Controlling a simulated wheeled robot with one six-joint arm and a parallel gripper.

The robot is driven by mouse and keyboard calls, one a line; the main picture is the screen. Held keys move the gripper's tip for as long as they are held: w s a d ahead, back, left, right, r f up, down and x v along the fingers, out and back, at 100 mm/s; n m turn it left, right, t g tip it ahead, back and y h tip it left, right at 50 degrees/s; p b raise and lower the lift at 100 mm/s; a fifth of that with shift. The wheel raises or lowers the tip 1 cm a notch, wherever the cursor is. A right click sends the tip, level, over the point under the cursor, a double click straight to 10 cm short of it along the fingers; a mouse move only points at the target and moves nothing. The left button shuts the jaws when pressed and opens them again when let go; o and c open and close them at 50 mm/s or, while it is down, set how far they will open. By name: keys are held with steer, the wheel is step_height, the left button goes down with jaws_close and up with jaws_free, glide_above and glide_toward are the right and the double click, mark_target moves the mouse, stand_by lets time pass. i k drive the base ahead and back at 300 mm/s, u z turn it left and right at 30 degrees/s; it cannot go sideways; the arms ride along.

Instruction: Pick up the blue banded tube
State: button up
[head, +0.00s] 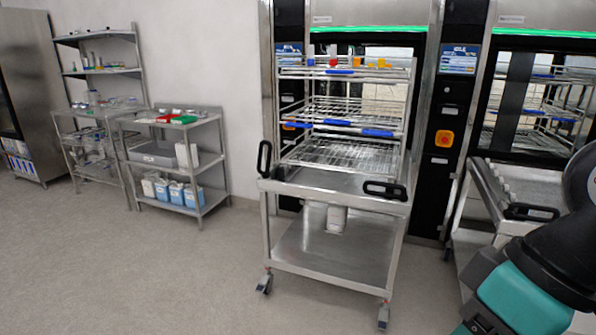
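I cannot pick out a blue banded tube for certain. A small blue item (311,61) stands on the top level of the wire rack (345,112), at its left end, too small to tell its shape. Beside it on that level are a red item (333,62), an orange item (357,61) and a yellow item (381,62). Small upright items, some green, stand on the upper shelf (108,71) at the far left. Teal and black links of my arm show at the lower right. My gripper is outside the view.
The rack sits on a steel trolley (335,187) in front of a washer. A second trolley (480,205) stands at the right. A steel cart (172,163) with red and green items on top and blue-labelled containers below stands at the left. The floor (130,270) at front left is clear.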

mark_target(310, 61)
steer(key=u, duration=0.6)
steer(key=i, duration=2.05)
steer(key=u, duration=0.15)
